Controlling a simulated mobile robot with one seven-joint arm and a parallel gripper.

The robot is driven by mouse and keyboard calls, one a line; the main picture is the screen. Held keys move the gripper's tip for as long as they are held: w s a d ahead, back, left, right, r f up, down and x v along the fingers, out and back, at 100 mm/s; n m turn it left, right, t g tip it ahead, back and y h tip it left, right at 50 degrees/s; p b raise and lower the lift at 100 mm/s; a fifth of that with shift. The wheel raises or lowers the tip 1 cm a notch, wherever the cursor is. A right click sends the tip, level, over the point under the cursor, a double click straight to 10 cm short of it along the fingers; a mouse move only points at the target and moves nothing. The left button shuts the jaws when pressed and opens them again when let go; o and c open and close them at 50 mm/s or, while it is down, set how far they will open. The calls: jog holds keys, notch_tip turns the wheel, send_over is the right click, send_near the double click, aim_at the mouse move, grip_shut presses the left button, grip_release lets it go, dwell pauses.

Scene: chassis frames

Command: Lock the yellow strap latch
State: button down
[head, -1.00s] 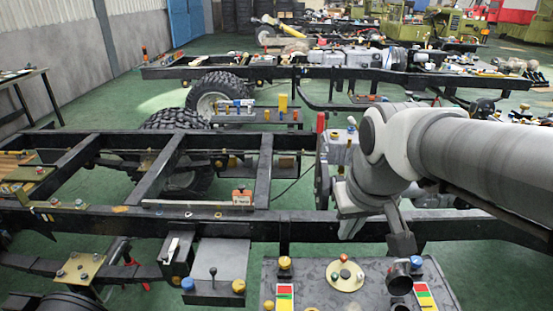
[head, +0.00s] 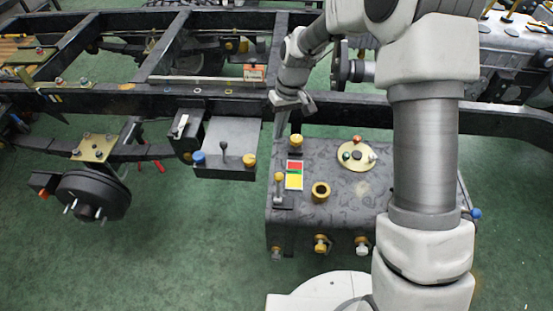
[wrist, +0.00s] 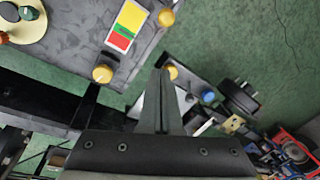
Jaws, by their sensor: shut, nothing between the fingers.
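In the head view, an upright yellow-topped lever (head: 279,184) stands at the left edge of the dark tank (head: 335,222), beside a red-and-yellow label (head: 294,174). It looks like the strap latch, but I cannot tell its state. In the wrist view, its yellow end (wrist: 166,17) is at the top, beyond my fingertips. My gripper (head: 281,132) is above the gap between the tank's back left corner and a grey box. It points down, apart from the lever. In the wrist view, my gripper (wrist: 161,75) has its fingers together and empty.
A yellow knob (head: 296,141) on the tank's back left corner is close to my gripper. The grey box (head: 228,146) to the left carries a black lever, a blue knob and a yellow knob. A black frame rail (head: 120,103) runs behind. Green floor is clear at front left.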

aim_at(279, 184)
jog(key=a+f, duration=0.1)
jog(key=f, duration=0.3)
jog(key=a+f+b, duration=0.1)
jog(key=f, duration=0.3)
jog(key=f+b, duration=0.1)
jog(key=f, duration=0.3)
jog(key=shift+s+a+f, duration=0.3)
jog(key=shift+s+a, duration=0.1)
jog(key=shift+s+d+r, duration=0.35)
jog(key=shift+s+d, duration=0.1)
jog(key=shift+s, duration=0.1)
jog(key=shift+s+d+r, duration=0.3)
jog(key=shift+s+d, duration=0.1)
jog(key=shift+s, duration=0.15)
jog(key=shift+s+d+r, duration=0.15)
jog(key=shift+s+d, duration=0.1)
jog(key=shift+s, duration=0.15)
jog(key=shift+b, duration=0.35)
jog(key=shift+s+r, duration=0.15)
jog(key=shift+s, duration=0.05)
